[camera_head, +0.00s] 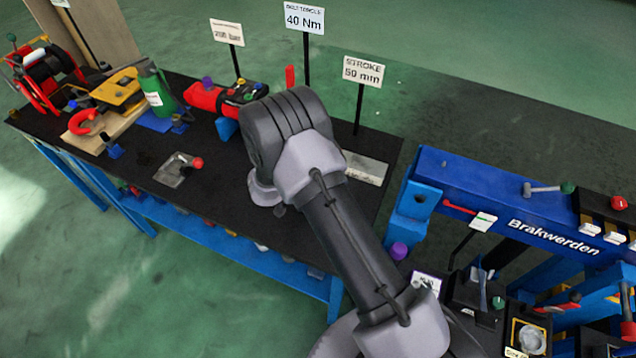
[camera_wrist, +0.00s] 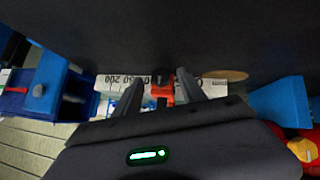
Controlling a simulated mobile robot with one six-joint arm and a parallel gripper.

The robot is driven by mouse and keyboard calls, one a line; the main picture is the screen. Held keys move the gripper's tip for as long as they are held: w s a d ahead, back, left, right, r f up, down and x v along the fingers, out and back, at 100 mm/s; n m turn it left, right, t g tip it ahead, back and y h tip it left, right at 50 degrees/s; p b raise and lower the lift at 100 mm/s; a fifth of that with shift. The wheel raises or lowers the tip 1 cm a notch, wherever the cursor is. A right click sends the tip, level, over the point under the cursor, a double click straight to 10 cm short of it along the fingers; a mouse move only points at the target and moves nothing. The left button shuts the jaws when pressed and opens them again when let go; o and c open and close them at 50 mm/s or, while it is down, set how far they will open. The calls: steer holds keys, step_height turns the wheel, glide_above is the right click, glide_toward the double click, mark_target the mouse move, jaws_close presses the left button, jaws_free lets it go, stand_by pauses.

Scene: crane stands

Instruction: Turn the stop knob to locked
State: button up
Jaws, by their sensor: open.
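A small red-orange part (camera_wrist: 164,94), possibly the stop knob, shows in the wrist view in front of a white scale (camera_wrist: 112,83) with printed numbers. My gripper (camera_wrist: 158,82) is open, with one finger on each side of the red-orange part. I cannot tell whether the fingers touch it or which way the knob is turned. In the head view a pale plate (camera_head: 366,168) lies at the right end of the black bench, below the "STROKE 50 mm" sign (camera_head: 363,70). My arm hides the gripper and the knob there.
The black bench (camera_head: 140,150) holds a red cylinder unit (camera_head: 205,97), a green bottle (camera_head: 153,88), and a small plate with a red-knobbed lever (camera_head: 180,168). A blue "Brakwerden" frame (camera_head: 480,185) stands to the right. Signposts rise behind my arm.

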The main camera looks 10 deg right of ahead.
steer(key=shift+w+d+f, duration=0.3)
steer(key=shift+d+f, duration=0.1)
jaws_close()
